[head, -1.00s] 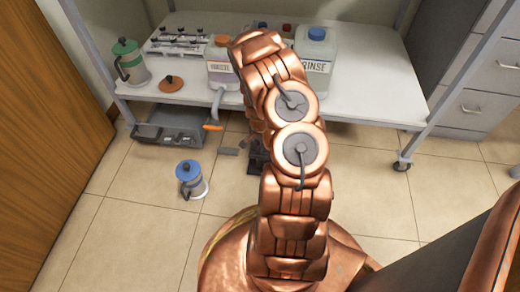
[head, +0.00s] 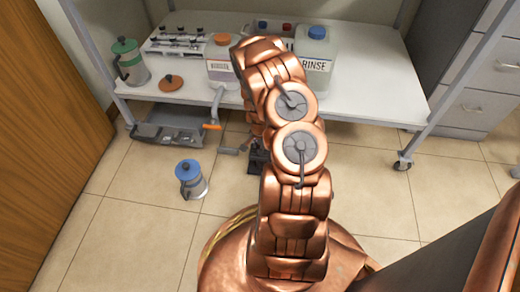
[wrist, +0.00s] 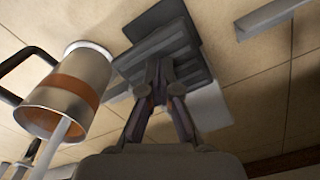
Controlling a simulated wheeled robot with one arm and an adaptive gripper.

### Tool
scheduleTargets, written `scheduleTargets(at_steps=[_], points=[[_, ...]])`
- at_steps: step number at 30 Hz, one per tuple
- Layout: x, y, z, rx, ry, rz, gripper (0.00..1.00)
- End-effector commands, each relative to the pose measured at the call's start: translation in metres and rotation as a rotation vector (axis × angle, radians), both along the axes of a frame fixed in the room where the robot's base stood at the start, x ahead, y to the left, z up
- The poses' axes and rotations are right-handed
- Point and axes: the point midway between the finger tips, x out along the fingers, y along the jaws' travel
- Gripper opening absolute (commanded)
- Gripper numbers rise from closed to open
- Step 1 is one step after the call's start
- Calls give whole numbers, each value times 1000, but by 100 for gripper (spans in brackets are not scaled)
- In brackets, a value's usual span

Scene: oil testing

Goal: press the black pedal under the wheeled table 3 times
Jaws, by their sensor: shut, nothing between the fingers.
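The black pedal (wrist: 172,42) shows in the wrist view as a ridged dark plate on the tiled floor, with a flat light-grey piece beside it. My gripper (wrist: 157,68) is shut and empty, and its fingertips overlap the near part of the ridged plate. I cannot tell whether they touch it. A small dark shape shows beside the arm there, but I cannot tell pedal from gripper.
A metal cylinder with an orange band (wrist: 68,92) is close left of my gripper. A blue-lidded jug (head: 191,180) stands on the floor. A grey tray (head: 172,132) is under the table's left end. Bottles, including the RINSE one (head: 314,55), stand on top.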

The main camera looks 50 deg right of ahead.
Motion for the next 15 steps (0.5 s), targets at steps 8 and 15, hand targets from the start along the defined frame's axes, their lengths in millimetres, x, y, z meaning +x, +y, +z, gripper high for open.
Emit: scheduleTargets(at_steps=[8,15], points=[[-1,1,-6,2,2,0,0],[-1,1,-2,2,2,0,0]])
